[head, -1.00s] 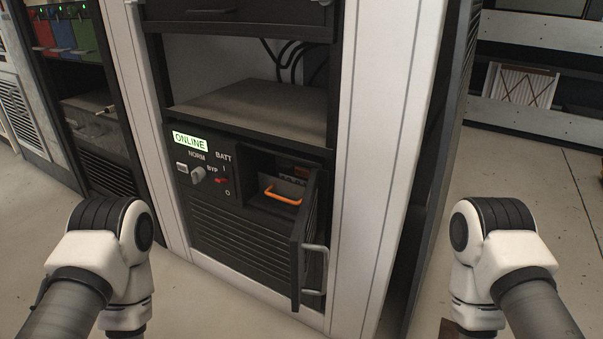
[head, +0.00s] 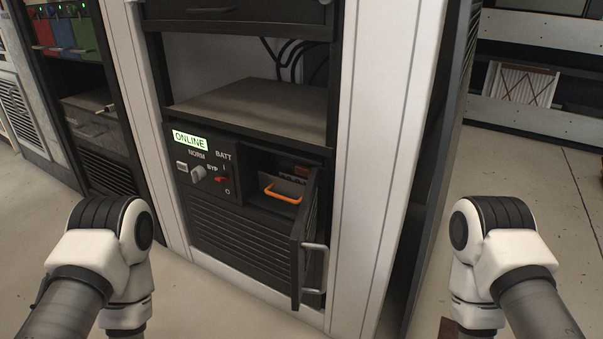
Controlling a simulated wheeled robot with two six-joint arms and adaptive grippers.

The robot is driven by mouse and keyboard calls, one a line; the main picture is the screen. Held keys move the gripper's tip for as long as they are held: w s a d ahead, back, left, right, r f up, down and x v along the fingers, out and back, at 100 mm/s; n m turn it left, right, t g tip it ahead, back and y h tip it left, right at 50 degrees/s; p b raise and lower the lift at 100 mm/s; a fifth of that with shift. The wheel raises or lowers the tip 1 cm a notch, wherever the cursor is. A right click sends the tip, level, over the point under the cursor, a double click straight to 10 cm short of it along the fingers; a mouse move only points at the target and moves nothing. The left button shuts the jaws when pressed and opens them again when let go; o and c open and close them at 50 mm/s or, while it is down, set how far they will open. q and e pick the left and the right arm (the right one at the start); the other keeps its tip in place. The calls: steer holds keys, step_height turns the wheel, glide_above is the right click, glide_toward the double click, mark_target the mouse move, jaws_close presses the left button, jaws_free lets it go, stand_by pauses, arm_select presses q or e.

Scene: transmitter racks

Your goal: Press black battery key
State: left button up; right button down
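A black power unit (head: 245,232) sits low in the white-framed rack, with a green display (head: 189,141) reading ONLINE. Below the display are a small light-grey key (head: 181,166), a grey knob (head: 198,174) between NORM and BYP, and a red switch (head: 221,179) below BATT. The unit's right-hand door (head: 305,238) is open outward. The bay behind it shows an orange handle (head: 283,194). I cannot make out a black key on the panel. Neither gripper shows; only my white arm joints show at lower left and lower right.
The open door with its grey handle (head: 315,268) juts toward me. A bare shelf (head: 250,108) lies above the unit, with black cables behind it. Another rack with coloured modules (head: 62,36) stands at left. The floor in front is clear.

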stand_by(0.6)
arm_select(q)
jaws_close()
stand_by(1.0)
